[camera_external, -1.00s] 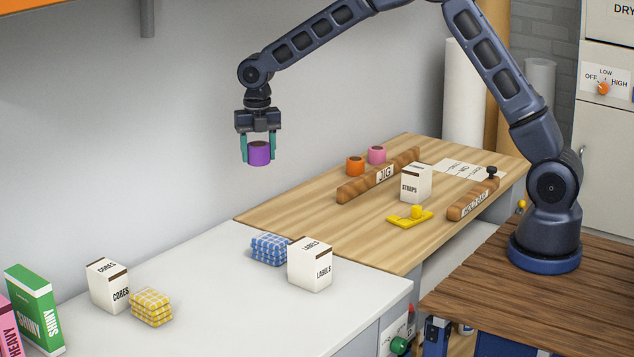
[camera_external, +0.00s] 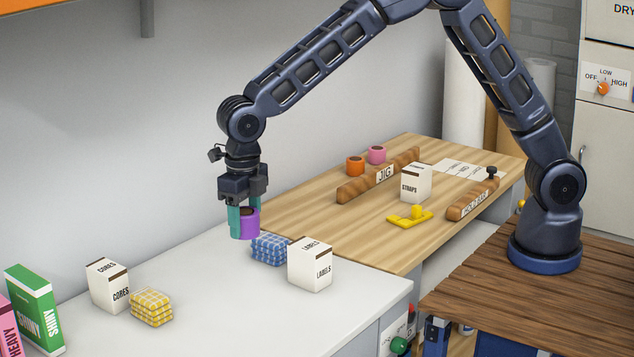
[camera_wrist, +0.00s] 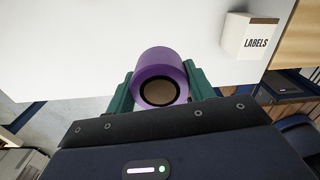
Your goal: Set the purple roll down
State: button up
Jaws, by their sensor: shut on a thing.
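The purple roll (camera_external: 249,223) is held between the green fingers of my gripper (camera_external: 243,222), over the far part of the white counter (camera_external: 220,300). In the wrist view the purple roll (camera_wrist: 161,76) sits between both fingers, with its dark-rimmed round end towards the camera. My gripper points down and is shut on the roll. The roll is left of and behind the blue checked bundle (camera_external: 269,249). I cannot tell whether the roll touches the counter.
A white LABELS box (camera_external: 310,265) stands right of the blue bundle. A CORES box (camera_external: 107,285) and a yellow checked bundle (camera_external: 151,307) are at the left. The middle of the counter is clear. Orange (camera_external: 355,166) and pink (camera_external: 377,155) rolls stand behind the JIG bar (camera_external: 380,174).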

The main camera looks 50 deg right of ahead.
aim_at(255, 326)
jog(key=shift+n, duration=0.4)
jog(key=s+f, duration=0.1)
jog(key=f, duration=0.5)
jog(key=s+a+f, duration=0.1)
jog(key=f, duration=0.6)
jog(key=s+a+f, duration=0.1)
jog(key=f, duration=0.6)
jog(key=shift+f, duration=0.1)
jog(key=o, duration=1)
notch_tip(255, 326, up, 12)
